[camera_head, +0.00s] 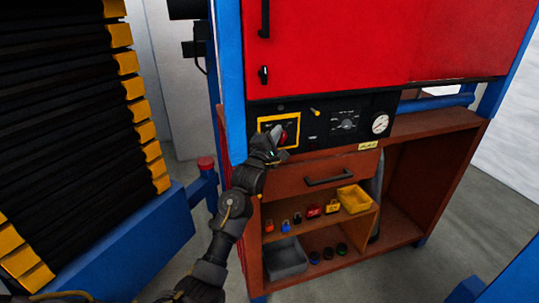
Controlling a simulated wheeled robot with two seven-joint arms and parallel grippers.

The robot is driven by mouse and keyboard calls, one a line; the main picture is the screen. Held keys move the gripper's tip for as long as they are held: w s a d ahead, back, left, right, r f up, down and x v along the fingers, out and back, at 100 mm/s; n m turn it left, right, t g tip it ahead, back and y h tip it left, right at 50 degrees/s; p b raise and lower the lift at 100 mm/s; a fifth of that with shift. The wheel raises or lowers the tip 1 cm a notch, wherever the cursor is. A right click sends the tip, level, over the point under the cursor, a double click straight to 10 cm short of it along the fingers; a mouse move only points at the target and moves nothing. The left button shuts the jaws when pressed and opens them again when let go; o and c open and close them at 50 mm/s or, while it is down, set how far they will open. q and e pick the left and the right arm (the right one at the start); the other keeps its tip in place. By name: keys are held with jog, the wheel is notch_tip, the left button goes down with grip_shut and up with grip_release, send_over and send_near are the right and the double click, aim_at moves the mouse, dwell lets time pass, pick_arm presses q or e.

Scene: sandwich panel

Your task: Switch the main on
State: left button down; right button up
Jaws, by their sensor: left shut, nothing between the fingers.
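The control panel (300,143) is a black strip below the red cabinet door. At its left end is a yellow-framed plate (262,127) with a red knob (284,138), which I take to be the main switch. My right gripper is not in view.
The panel also carries a dial (347,124), a yellow lever (315,111) and a round gauge (380,124). Below are a drawer handle (329,179), shelves with small padlock-like items, a yellow bin (354,198) and a grey bin (286,260). A blue post (231,80) stands just left.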

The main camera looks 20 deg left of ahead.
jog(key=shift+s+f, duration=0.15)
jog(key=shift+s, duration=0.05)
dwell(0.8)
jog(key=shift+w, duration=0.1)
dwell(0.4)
